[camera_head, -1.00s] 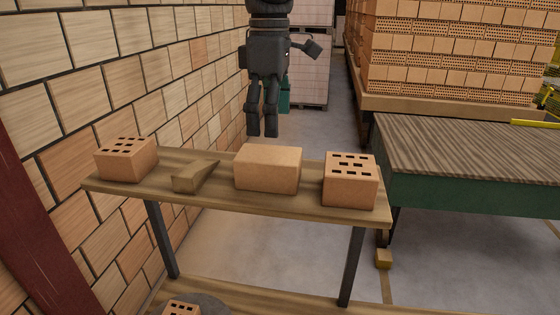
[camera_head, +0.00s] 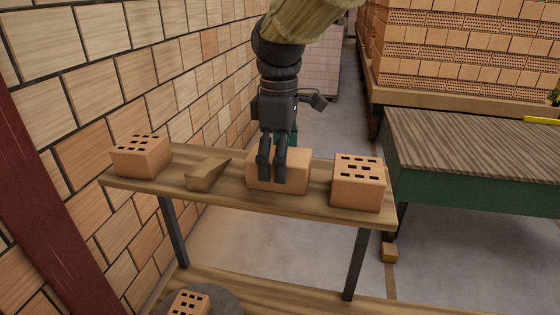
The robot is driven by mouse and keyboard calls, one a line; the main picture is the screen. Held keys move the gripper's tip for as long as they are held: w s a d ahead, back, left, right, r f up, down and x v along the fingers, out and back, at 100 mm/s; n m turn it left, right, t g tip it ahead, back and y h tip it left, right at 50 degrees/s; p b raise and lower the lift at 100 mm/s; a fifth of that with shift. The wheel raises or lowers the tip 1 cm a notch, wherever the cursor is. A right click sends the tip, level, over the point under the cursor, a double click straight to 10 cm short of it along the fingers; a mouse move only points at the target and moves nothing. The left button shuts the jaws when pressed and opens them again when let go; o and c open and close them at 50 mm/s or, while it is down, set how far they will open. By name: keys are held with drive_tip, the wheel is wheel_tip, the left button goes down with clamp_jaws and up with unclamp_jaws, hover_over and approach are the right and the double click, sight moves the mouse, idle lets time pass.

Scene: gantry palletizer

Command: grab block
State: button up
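A plain solid orange block (camera_head: 299,172) sits on the wooden shelf top (camera_head: 215,192), between a wedge-shaped piece and a holed brick. My gripper (camera_head: 272,181) points down in front of this block and covers its left-middle part. The two dark fingers show close side by side with a narrow gap. I cannot tell from this angle how far apart they are, or whether they touch the block. The block rests flat on the shelf.
Holed bricks stand at the shelf's left end (camera_head: 141,155) and right end (camera_head: 358,183). The wooden wedge (camera_head: 208,173) lies left of the block. A brick wall (camera_head: 100,110) runs along the left. A green-sided table (camera_head: 470,190) stands at the right. Another holed brick (camera_head: 188,303) lies below.

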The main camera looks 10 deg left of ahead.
drive_tip(key=shift+w+f, duration=0.15)
drive_tip(key=shift+f, duration=0.7)
drive_tip(key=shift+s, duration=0.2)
drive_tip(key=shift+w, duration=0.1)
drive_tip(key=c, duration=0.6)
drive_tip(key=shift+r, duration=0.15)
clamp_jaws()
drive_tip(key=shift+r, duration=0.1)
